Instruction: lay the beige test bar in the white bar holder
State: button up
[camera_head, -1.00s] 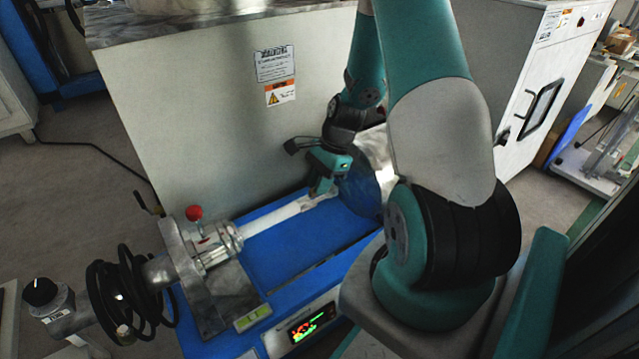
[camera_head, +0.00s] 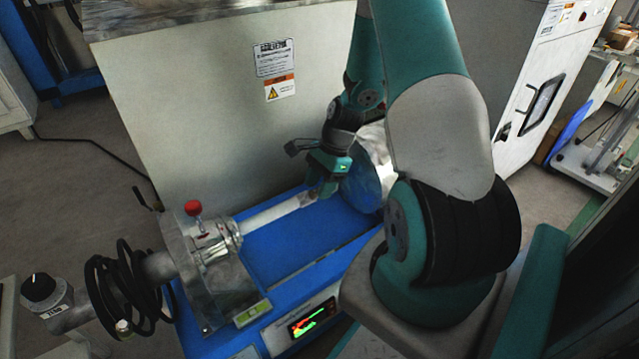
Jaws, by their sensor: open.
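The white bar holder (camera_head: 268,217) is a long pale trough that sticks out over the blue bed from a metal clamp on the left. A small beige piece, which looks like the test bar (camera_head: 308,198), is at the holder's right end. My gripper (camera_head: 322,189) is open at that end, with its fingers close to the beige piece. I cannot tell whether they touch it, and they hide part of it. The beige piece looks in line with the holder, but its exact seat in it is too small to tell.
The metal clamp (camera_head: 218,245) with a red knob (camera_head: 193,208) stands at the left. A round blue disc (camera_head: 362,182) stands just right of my gripper. A grey cabinet wall (camera_head: 215,110) rises behind. The blue bed (camera_head: 290,245) is clear in front of the holder.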

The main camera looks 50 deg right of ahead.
jog(key=p+v, duration=0.8)
jog(key=v, duration=0.9)
jog(key=shift+r+p, duration=0.15)
jog(key=shift+p, duration=0.2)
jog(key=w+a+r+n, duration=0.1)
jog(key=a+r+n, duration=0.55)
jog(key=a, duration=0.45)
jog(key=w+a+r+n, duration=0.1)
jog(key=a+r+n, duration=0.6)
jog(key=a, duration=0.4)
jog(key=s+a+r+n+g, duration=0.1)
jog(key=s+a+r+n, duration=0.2)
jog(key=s+a+n, duration=0.45)
jog(key=s+a+r+n, duration=0.2)
jog(key=s+a+n, duration=0.5)
jog(key=a, duration=0.1)
notch_tip(320, 180, up, 38)
jog(key=p, duration=3.8)
jog(key=shift+d+r+p, duration=0.15)
jog(key=shift+r+p, duration=0.05)
jog(key=shift+p, duration=0.15)
